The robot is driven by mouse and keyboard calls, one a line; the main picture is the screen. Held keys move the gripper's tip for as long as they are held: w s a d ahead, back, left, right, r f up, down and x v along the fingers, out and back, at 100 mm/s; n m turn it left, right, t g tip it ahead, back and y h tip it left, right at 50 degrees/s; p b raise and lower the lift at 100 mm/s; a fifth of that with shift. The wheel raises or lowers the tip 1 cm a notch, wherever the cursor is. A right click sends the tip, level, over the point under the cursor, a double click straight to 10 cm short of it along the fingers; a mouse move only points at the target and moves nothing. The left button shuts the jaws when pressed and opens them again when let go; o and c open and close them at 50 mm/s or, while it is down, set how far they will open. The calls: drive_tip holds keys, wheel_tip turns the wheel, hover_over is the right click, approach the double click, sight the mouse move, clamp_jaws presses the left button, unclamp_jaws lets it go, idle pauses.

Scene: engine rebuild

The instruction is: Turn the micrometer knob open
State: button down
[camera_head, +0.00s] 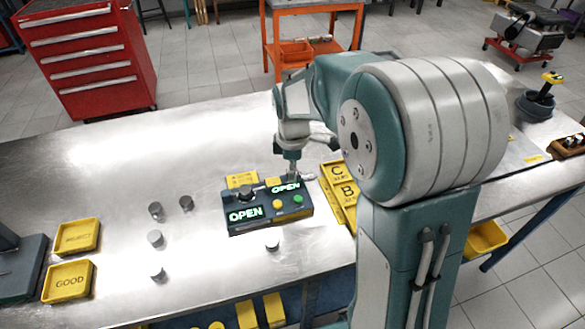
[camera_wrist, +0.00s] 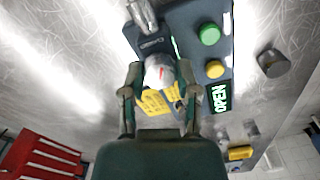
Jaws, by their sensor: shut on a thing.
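The dark gauge box (camera_head: 268,212) sits on the steel bench with a yellow and a green button. It has two lit green signs reading OPEN, one at its front left (camera_head: 245,214) and one at its back right (camera_head: 286,187). My gripper (camera_head: 292,178) points down at the back right of the box. In the wrist view its two fingers are shut on a grey rounded knob (camera_wrist: 160,70) with a red mark, which I take for the micrometer knob. The fingers mostly hide the knob in the head view. A dark round part (camera_head: 245,191) stands on the box's left.
Several small grey cylinders (camera_head: 155,238) stand left of and in front of the box. Yellow REJECT (camera_head: 77,236) and GOOD (camera_head: 68,281) trays lie at the left. Yellow trays marked C and B (camera_head: 343,190) lie close to the right. The bench's back left is clear.

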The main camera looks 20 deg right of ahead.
drive_tip(key=m, duration=0.4)
drive_tip(key=shift+m, duration=0.3)
drive_tip(key=m, duration=0.4)
drive_tip(key=shift+m, duration=0.3)
drive_tip(key=m, duration=0.4)
drive_tip(key=shift+a+m, duration=0.1)
drive_tip(key=shift+m, duration=2.4)
drive_tip(key=shift+c, duration=1.8)
unclamp_jaws()
